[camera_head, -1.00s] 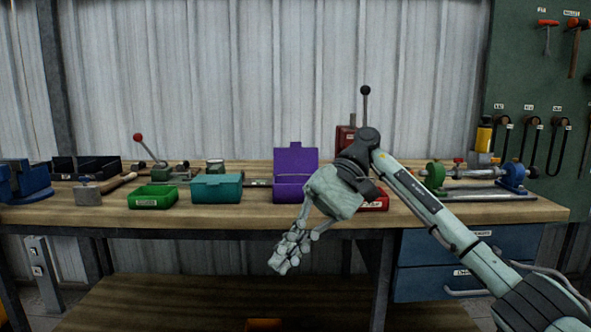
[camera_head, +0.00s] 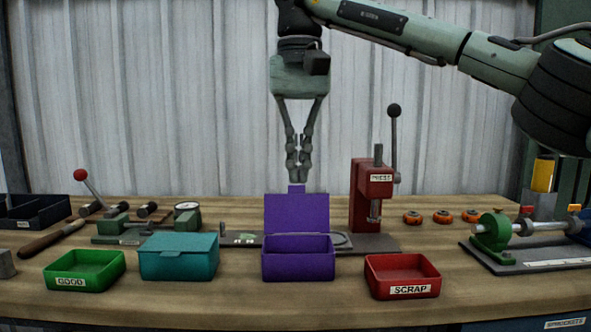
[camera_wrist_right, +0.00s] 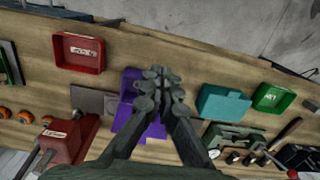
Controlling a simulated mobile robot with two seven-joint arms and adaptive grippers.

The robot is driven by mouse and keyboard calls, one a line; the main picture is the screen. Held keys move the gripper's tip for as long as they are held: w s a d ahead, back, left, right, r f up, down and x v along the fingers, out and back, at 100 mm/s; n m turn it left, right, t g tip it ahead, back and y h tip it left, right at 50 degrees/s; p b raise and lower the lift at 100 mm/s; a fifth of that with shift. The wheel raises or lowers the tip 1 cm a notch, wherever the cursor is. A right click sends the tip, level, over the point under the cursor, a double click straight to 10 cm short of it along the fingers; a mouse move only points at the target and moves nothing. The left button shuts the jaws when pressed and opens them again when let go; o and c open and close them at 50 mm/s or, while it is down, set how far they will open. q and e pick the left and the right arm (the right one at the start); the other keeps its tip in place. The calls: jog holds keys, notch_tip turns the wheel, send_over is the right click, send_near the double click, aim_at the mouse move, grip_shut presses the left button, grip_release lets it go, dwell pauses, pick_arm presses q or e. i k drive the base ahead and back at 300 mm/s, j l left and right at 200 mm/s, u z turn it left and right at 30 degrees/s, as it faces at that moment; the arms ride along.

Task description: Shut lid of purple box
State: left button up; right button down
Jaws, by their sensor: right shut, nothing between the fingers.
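The purple box (camera_head: 298,262) stands on the workbench between the teal box and the red scrap tray. Its lid (camera_head: 297,213) is raised, standing up at the back edge, with a small tab on top. My right gripper (camera_head: 298,178) points down just above the lid's tab in the head view, its fingers together and empty. In the right wrist view the shut fingers (camera_wrist_right: 157,78) cover part of the purple box (camera_wrist_right: 130,84). I cannot tell whether the fingertips touch the lid. My left gripper is not in view.
A closed teal box (camera_head: 178,258) and green tray (camera_head: 85,272) stand left. The red tray (camera_head: 402,277) is right, and a red press (camera_head: 373,195) with a tall lever stands behind right. Bare bench (camera_head: 250,303) lies in front.

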aim_at(297, 212)
jog(key=i, duration=0.95)
